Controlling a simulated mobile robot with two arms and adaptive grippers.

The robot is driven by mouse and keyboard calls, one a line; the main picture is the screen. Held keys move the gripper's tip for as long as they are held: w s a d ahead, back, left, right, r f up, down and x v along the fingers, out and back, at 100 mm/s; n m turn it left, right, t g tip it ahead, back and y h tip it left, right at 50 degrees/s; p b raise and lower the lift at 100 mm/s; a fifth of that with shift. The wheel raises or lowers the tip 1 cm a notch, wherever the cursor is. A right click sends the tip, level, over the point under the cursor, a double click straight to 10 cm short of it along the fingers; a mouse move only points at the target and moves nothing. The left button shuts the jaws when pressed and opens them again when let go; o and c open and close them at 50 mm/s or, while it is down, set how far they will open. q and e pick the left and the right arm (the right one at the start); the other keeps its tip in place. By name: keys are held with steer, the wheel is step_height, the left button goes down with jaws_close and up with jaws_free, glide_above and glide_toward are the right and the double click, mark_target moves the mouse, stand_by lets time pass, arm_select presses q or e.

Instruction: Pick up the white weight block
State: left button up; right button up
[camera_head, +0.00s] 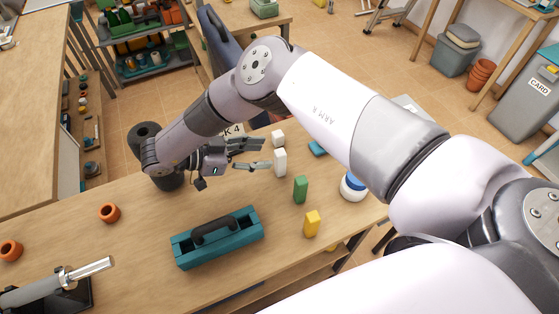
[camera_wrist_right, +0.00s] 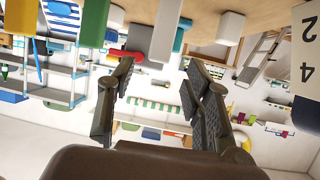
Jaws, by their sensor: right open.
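A tall white block (camera_head: 280,163) stands upright on the wooden workbench, just right of my right gripper (camera_head: 263,152) in the head view. A smaller white cube (camera_head: 277,138) stands just behind it. In the wrist view, which is upside down, the tall white block (camera_wrist_right: 166,30) hangs from the top edge between the fingertips of the open right gripper (camera_wrist_right: 160,75), and the white cube (camera_wrist_right: 230,28) is to its right. The gripper is empty, its fingers pointing toward the tall block without visibly touching it. My left gripper is not in view.
A green block (camera_head: 300,189), a yellow block (camera_head: 312,223) and a blue-and-white jar (camera_head: 352,187) stand nearby. A teal toolbox (camera_head: 218,241) sits at the front. Orange rings (camera_head: 109,212) lie to the left. A blue item (camera_head: 317,148) lies behind the green block.

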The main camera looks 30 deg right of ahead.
mark_target(276, 154)
steer(key=shift+s+d+f, duration=0.1)
steer(key=shift+s+d, duration=0.1)
steer(key=shift+d, duration=0.4)
steer(key=p+x, duration=0.1)
steer(key=x, duration=0.4)
steer(key=shift+w+d+p, duration=0.1)
steer(key=shift+p, duration=0.25)
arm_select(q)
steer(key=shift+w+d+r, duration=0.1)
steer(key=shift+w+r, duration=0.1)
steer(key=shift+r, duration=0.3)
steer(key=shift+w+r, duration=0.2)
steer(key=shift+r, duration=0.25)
arm_select(e)
steer(key=shift+f, duration=0.1)
steer(key=shift+c, duration=0.3)
jaws_close()
